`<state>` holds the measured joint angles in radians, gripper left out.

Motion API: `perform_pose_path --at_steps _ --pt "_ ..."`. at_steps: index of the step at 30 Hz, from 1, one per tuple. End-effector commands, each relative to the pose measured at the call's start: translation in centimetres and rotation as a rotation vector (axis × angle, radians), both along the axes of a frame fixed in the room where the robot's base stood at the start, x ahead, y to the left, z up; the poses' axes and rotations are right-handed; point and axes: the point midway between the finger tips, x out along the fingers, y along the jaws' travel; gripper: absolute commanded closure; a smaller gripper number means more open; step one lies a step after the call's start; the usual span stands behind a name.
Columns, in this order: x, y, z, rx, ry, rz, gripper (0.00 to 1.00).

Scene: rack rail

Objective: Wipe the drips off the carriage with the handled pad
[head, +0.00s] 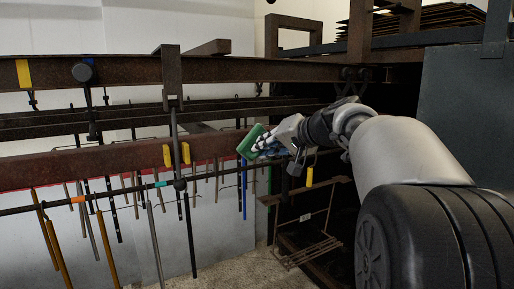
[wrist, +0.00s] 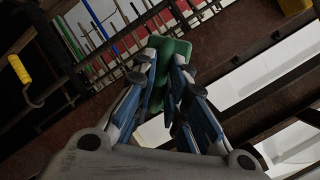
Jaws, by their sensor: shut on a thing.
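My gripper (head: 262,145) is shut on the handled pad (head: 249,141), a green block held tilted at the right end of a long rust-brown beam (head: 110,159). In the wrist view the pad (wrist: 178,50) shows between my blue fingers (wrist: 162,72); its handle is mostly hidden by them. A dark bracket (head: 170,78) sits over the upper rail; I cannot tell whether it or the beam is the carriage. No drips can be made out clearly. I cannot tell whether the pad touches the beam.
A thin bar (head: 110,199) with several hanging rods crosses in front of the beam. The upper rail (head: 130,69) runs above my gripper. A yellow-handled hook (wrist: 22,72) hangs at the left of the wrist view. A brown wire rack (head: 306,247) stands low below my arm.

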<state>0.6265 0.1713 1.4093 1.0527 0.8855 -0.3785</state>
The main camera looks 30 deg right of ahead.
Motion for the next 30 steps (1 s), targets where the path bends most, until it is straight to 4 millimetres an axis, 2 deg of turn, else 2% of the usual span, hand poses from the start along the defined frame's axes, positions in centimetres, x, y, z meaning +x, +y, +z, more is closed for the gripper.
perform_pose_path --at_steps 8,21,30 --pt "0.3 -0.1 0.0 0.0 0.0 0.002 1.0" --pt "0.5 3.5 -0.1 0.0 0.0 0.003 1.0" --pt "0.5 3.9 0.0 0.002 0.0 0.002 1.0"
